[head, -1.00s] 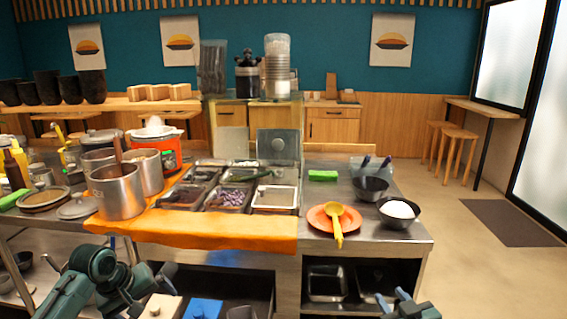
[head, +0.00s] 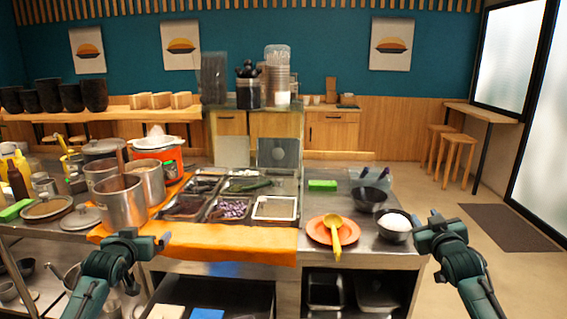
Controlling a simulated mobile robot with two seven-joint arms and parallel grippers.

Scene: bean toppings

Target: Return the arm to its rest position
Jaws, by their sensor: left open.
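My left gripper (head: 148,238) is at the lower left, in front of the orange cloth on the counter. It is open and I see nothing in it. My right gripper (head: 436,216) is at the right, just beyond the counter's right edge and beside the dark bowl of white food (head: 397,224). No object shows in it, but its finger gap is not clear. Both forearms come up from the bottom of the head view, left and right.
The orange cloth (head: 200,240) hangs over the counter front. Metal pots (head: 121,203) stand at left, topping trays (head: 273,208) in the middle. An orange plate (head: 318,232) holds a yellow ladle (head: 335,240). A dark bowl (head: 369,200) stands behind.

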